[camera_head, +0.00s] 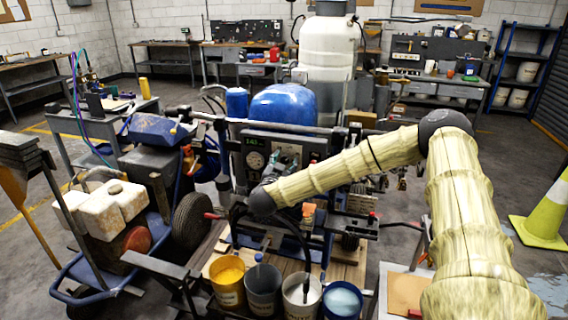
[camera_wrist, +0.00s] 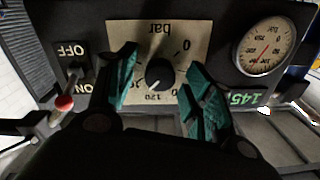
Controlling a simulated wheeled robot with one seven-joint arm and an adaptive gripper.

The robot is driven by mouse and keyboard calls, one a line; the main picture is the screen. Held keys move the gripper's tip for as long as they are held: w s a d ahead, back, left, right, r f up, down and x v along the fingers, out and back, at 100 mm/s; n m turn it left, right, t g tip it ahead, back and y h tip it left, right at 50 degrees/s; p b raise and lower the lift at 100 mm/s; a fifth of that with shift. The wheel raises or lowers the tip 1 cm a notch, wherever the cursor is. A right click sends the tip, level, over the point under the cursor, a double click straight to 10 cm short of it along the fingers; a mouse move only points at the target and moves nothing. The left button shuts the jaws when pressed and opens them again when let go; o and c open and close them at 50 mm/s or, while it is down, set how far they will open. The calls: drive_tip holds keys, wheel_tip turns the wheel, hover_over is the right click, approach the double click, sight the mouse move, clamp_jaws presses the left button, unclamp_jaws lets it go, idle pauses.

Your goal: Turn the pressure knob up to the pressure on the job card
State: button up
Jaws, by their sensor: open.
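The black pressure knob (camera_wrist: 159,75) sits on a pale dial plate (camera_wrist: 150,36) marked "bar", with 0 and 120 readable on its scale. A white mark on the knob points toward the lower left in the wrist view. My gripper (camera_wrist: 158,80) is open, with one green-padded finger on each side of the knob; I cannot tell whether either finger touches it. In the head view my gripper (camera_head: 283,160) is at the machine's panel, and my arm partly hides the panel. A round gauge (camera_wrist: 264,46) and a green digital display (camera_wrist: 243,98) reading about 145 are at right. I cannot make out a job card.
A red-tipped switch lever (camera_wrist: 64,102) stands beside ON and OFF labels left of the knob. Several buckets, including a yellow one (camera_head: 227,280), stand below the panel. A blue cart (camera_head: 85,285) is at left and a traffic cone (camera_head: 545,215) at right.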

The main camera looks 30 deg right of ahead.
drive_tip(key=c, duration=1)
drive_tip(key=shift+f, duration=0.1)
drive_tip(key=shift+m+b, duration=0.55)
drive_tip(key=shift+m, duration=0.05)
drive_tip(key=o, duration=1)
drive_tip(key=v, duration=1.2)
